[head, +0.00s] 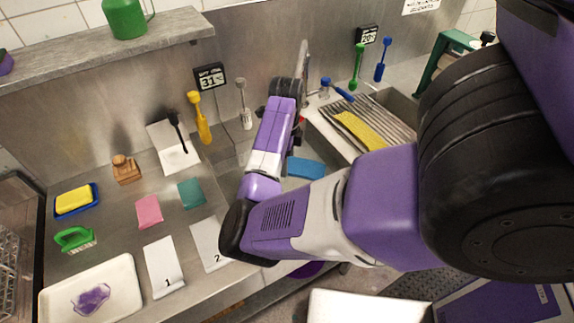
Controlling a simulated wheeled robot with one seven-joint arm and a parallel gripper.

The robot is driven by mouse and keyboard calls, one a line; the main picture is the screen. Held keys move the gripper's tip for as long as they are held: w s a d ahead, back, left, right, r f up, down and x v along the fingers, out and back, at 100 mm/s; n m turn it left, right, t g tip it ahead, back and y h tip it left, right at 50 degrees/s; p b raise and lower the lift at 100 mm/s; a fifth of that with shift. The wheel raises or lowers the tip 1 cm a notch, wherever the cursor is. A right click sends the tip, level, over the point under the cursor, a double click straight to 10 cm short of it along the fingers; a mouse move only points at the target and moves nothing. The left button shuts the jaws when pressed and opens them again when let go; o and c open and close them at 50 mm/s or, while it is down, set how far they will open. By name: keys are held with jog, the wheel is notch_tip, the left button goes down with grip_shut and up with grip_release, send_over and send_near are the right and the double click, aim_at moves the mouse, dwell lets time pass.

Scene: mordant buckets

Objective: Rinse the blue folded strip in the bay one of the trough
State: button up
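A flat blue piece (305,168), which looks like the folded strip, shows in the trough (330,140), partly hidden by my arm. My forearm crosses the trough from the right and my wrist bends over near the tap. My gripper is mostly hidden behind my wrist and forearm, with only dark bits (299,122) showing. I cannot see its fingertips or whether it touches the blue piece. The trough's bay divisions and any water are hidden by my arm.
A tap (303,62) stands behind the trough. A ribbed drainer (388,120) with a yellow strip (362,134) is at right. The left counter holds a pink strip (149,211), a green strip (191,193), cards marked 1 (164,267) and 2 (208,245), and a white tray (120,275).

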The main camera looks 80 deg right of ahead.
jog(key=shift+r, duration=0.1)
dwell(0.3)
jog(key=shift+r, duration=2.4)
